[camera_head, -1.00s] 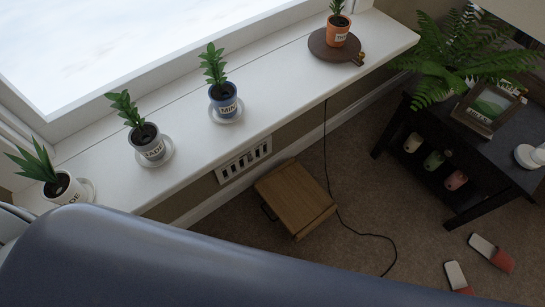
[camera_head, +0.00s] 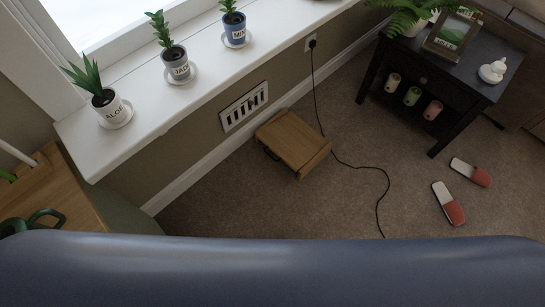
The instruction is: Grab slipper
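Two slippers lie on the carpet at the right of the head view, in front of the dark side table. One slipper (camera_head: 449,204) is nearer to me, with a pale end at the top and a red end at the bottom. The other slipper (camera_head: 470,172) lies farther back and to the right, with a pale end at the left and a red end at the right. They lie apart. Neither of my grippers is in view.
A blue-grey rounded surface (camera_head: 270,270) fills the bottom. A wooden box (camera_head: 293,142) and a black cord (camera_head: 381,196) lie on the carpet. The dark side table (camera_head: 447,112) stands behind the slippers. Potted plants line the windowsill (camera_head: 137,140). Carpet around the slippers is clear.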

